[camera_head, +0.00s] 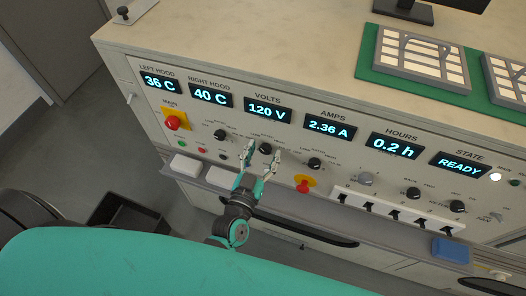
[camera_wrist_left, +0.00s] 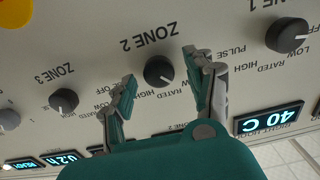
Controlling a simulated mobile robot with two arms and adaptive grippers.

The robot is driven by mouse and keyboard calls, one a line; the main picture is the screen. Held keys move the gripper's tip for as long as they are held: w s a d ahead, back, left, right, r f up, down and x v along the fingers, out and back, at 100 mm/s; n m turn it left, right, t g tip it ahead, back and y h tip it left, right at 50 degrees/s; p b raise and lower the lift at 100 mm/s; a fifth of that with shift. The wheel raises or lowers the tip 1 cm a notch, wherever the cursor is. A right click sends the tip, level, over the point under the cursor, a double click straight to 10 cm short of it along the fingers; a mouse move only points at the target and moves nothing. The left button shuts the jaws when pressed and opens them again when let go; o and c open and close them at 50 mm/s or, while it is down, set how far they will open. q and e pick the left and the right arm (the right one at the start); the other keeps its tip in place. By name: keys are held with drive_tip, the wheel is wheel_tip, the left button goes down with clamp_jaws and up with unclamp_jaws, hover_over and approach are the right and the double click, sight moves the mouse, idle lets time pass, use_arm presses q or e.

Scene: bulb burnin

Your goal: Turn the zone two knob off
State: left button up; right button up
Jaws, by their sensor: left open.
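The zone two knob (camera_wrist_left: 158,71) is a black round dial under the "ZONE 2" label on the cream panel (camera_wrist_left: 95,25). Its white pointer mark faces the lower right in the left wrist view, near "RATED". Its "OFF" mark is not readable, with fingers covering nearby print. In the head view the same knob (camera_head: 265,148) sits below the volts display. My left gripper (camera_head: 261,163) is open in front of it. In the left wrist view the fingers of my left gripper (camera_wrist_left: 160,77) stand on either side of the knob, apart from it as far as I can tell.
The zone 1 knob (camera_wrist_left: 286,36) and zone 3 knob (camera_wrist_left: 64,100) flank it. A red main switch (camera_head: 173,122) and a red emergency-style knob (camera_head: 305,184) are on the panel.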

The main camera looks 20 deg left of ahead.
use_arm(q)
drive_tip(key=shift+c, duration=0.9)
clamp_jaws()
